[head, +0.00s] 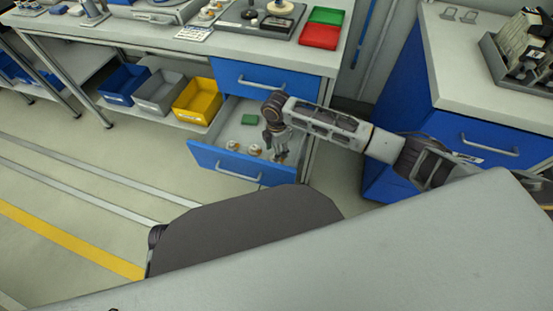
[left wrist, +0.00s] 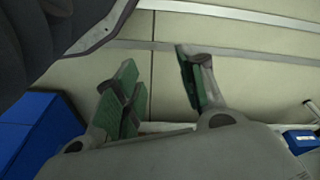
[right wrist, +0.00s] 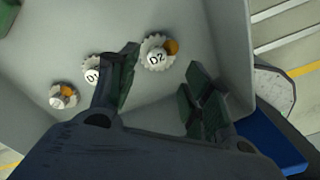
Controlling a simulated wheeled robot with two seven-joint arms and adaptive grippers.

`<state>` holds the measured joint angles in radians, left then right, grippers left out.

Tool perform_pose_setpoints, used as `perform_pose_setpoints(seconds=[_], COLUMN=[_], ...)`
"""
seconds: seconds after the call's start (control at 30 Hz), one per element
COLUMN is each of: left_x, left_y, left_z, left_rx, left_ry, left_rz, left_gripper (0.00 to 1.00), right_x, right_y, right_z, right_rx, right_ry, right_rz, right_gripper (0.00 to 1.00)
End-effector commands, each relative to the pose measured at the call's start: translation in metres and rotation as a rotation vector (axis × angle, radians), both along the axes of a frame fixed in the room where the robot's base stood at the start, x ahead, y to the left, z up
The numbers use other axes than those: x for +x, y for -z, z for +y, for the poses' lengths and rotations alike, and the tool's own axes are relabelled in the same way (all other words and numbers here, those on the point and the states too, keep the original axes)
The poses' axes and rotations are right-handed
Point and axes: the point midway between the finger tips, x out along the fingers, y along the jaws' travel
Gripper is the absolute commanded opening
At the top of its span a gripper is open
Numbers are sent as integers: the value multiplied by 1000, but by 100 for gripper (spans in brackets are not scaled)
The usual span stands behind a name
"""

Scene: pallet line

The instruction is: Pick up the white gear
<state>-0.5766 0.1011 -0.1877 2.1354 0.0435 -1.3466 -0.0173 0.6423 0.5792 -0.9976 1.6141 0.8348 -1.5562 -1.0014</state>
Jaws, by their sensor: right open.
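Three small whitish toothed gears lie in the open drawer. In the right wrist view, one marked D2 (right wrist: 155,53) has an orange-brown part beside it, one marked D1 (right wrist: 92,73) is partly behind a finger, and another gear (right wrist: 62,96) lies farther left. In the head view, two show near the drawer front, a left one (head: 233,146) and a right one (head: 255,150). My right gripper (right wrist: 163,85) is open and empty, pointing down into the drawer, with the D2 gear beyond its fingertips. My left gripper (left wrist: 158,75) is open and empty above the floor.
The blue-fronted drawer (head: 224,165) also holds a green block (head: 249,119). Its walls stand close around my right gripper. Blue, grey and yellow bins (head: 197,98) sit on the shelf to the left. The bench above carries red (head: 320,36) and green trays.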

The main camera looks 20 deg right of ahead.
Motion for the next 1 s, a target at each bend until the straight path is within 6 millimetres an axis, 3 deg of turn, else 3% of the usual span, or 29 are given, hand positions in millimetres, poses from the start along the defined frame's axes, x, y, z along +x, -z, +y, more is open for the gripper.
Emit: perform_pose_setpoints(seconds=[0.2,0.6,1.0], left_x=[4,10,4], left_y=[-1,-31,-33], left_z=[-1,-6,-7], left_rx=[-4,-27,-30], left_ry=[1,4,5], left_rz=[-11,-64,-61], left_gripper=[40,40,40], right_x=[2,6,6], right_y=[14,48,51], right_z=[-1,-2,-2], right_rx=[-1,-1,-1], right_ry=[0,0,-1], right_rz=[1,0,0], right_gripper=[49,49,49])
